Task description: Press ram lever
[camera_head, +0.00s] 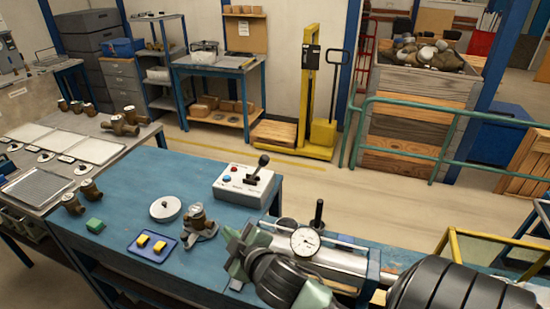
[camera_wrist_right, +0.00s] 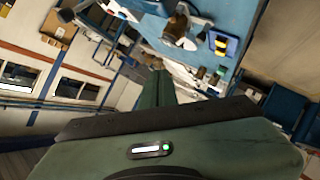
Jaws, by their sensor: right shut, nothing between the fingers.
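A black lever with a round knob (camera_head: 259,168) stands on top of a white control box (camera_head: 240,193) on the blue bench. The box also carries a red and a blue button. My right gripper (camera_head: 236,244) is in front of the box, nearer the camera, and apart from the lever. Its green fingers are shut and empty, as the right wrist view also shows (camera_wrist_right: 160,88). My left gripper is not in view.
A pressure gauge (camera_head: 305,241) sits on a metal cylinder beside my right arm, with a black upright post (camera_head: 318,213) behind it.

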